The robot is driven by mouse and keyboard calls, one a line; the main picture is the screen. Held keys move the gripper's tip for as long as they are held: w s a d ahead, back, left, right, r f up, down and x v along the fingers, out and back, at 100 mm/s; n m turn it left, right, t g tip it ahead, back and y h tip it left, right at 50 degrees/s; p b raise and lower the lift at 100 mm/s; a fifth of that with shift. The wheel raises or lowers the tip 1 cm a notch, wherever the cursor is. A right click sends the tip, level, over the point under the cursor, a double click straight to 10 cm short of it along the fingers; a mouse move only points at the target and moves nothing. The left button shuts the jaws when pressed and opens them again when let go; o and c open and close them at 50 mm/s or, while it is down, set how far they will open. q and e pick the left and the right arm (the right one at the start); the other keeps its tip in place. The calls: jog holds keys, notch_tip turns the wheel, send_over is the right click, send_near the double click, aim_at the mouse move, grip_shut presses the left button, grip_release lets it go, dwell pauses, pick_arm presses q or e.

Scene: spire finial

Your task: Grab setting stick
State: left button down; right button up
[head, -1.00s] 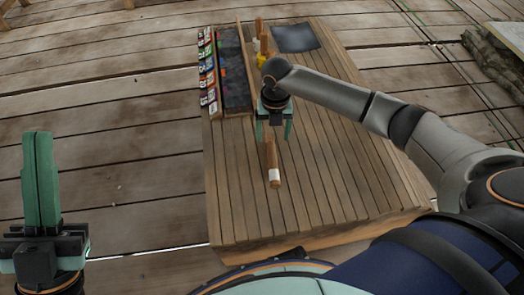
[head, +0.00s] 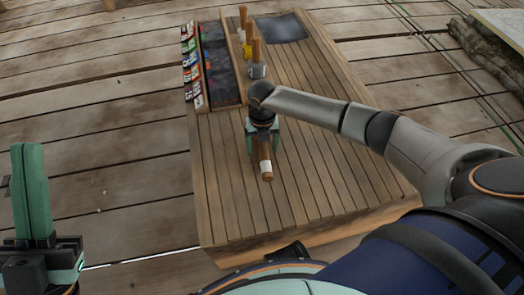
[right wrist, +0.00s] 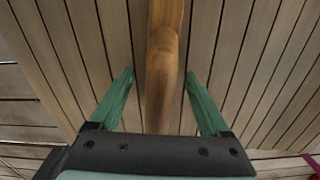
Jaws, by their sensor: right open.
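The setting stick (head: 266,172), a wooden rod with a white band near its near end, lies lengthwise on the slatted wooden platform (head: 310,190). My right gripper (head: 262,150) is low over the stick's far part and hides some of it. In the right wrist view the stick (right wrist: 163,75) runs between the two open green fingers (right wrist: 160,98), with a gap on each side. My left gripper (head: 30,190) is upright at the far left, away from the platform, with its green fingers together and nothing visible between them.
A dark tray (head: 220,65) with a row of coloured labelled pieces (head: 190,68) stands at the platform's far left. Wooden-handled tools (head: 257,58) stand beside it. A dark mat (head: 280,27) lies at the back. The platform's near part is clear.

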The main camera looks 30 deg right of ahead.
jog(key=shift+f, duration=0.15)
jog(key=shift+c, duration=0.2)
grip_shut()
dwell(0.3)
